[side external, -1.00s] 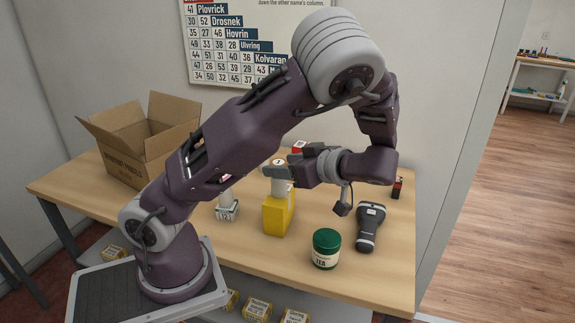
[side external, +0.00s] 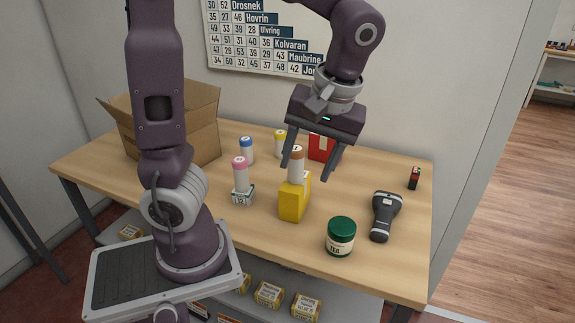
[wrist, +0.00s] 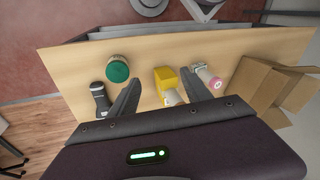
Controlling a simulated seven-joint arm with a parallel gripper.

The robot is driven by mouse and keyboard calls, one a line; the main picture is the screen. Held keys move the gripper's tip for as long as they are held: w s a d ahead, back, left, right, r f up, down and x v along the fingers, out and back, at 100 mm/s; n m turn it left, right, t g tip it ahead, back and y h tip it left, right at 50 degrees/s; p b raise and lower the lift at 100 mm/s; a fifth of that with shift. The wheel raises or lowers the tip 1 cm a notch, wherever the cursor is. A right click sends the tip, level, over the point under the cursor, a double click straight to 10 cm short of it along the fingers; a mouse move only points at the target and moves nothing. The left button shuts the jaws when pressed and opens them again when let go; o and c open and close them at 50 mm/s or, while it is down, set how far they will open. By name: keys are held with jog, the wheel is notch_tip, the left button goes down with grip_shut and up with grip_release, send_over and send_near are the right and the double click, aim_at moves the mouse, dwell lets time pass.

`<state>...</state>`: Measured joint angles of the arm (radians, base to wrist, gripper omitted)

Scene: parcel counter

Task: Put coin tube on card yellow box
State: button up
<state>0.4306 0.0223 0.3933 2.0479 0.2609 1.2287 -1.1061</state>
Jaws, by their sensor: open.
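The yellow card box (side external: 291,204) stands on the counter near the middle. In the wrist view the yellow box (wrist: 164,76) and the pale tube (wrist: 172,98) show between the open fingers. Other coin tubes stand behind and left: one with a pink cap (side external: 240,175) on a small patterned block, one blue-capped (side external: 246,151), one yellow-capped (side external: 280,143).
A red box (side external: 321,148) is behind my gripper. An open cardboard carton (side external: 199,140) fills the left back. The counter's right back is mostly free.

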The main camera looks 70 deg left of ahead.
jog(key=s+d+r+m+t+h, duration=0.3)
jog(key=s+d+m+t, duration=0.2)
jog(key=m, duration=0.6)
jog(key=shift+s+r+t, duration=0.15)
jog(key=shift+s+t, duration=0.95)
jog(key=shift+s, duration=0.15)
jog(key=shift+o, duration=0.4)
jog(key=shift+d, duration=0.1)
